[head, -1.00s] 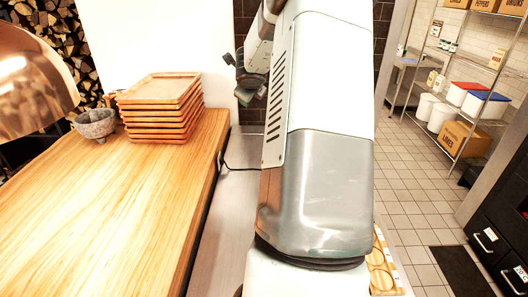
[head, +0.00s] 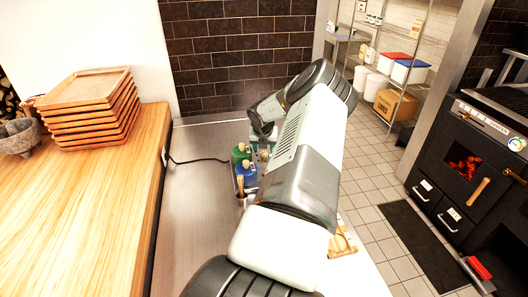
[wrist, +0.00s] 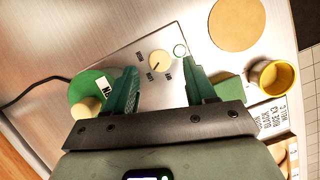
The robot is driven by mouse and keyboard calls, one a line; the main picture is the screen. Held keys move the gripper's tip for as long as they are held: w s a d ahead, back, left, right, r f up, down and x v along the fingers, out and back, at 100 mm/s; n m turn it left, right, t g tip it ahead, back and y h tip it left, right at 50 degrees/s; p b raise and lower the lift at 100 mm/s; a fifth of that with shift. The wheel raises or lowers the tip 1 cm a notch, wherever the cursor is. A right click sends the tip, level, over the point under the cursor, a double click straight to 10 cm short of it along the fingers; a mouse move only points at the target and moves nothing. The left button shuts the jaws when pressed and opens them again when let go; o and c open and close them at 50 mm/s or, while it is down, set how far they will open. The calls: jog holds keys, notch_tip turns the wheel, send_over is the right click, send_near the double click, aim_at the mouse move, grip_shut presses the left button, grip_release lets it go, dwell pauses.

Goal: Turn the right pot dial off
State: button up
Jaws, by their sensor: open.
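A cream dial (wrist: 160,62) sits on a pale panel (wrist: 150,44) in the wrist view, with small dark labels around it too small to read surely. My gripper (wrist: 163,68) is open and empty, its two green fingers on either side of the dial in the picture; I cannot tell whether they touch it. A green round lid (wrist: 91,86) with a cream knob lies left of the fingers. In the head view a green lid (head: 239,153) and a blue lid (head: 246,174) show beside my arm, which hides the dial. I cannot tell which pot the dial serves.
A tan round mat (wrist: 237,22) and a yellow cup (wrist: 271,75) stand to the right in the wrist view. A black cord (head: 197,160) crosses the steel counter (head: 190,215). Stacked wooden trays (head: 88,108) stand on the wooden counter at left.

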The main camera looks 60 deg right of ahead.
aim_at(265, 153)
jog(key=shift+x, duration=1.6)
grip_shut()
jog(key=shift+n, duration=0.4)
jog(key=n+t, duration=0.1)
jog(key=n, duration=0.1)
jog(key=n+y, duration=0.1)
jog(key=n, duration=0.1)
jog(key=shift+s+d+n+t, duration=0.15)
jog(key=shift+n+t, duration=0.25)
jog(key=n+y, duration=0.1)
jog(key=n, duration=0.2)
jog(key=n+y, duration=0.1)
jog(key=n, duration=0.2)
jog(key=shift+d+y, duration=0.1)
jog(key=shift+y, duration=0.3)
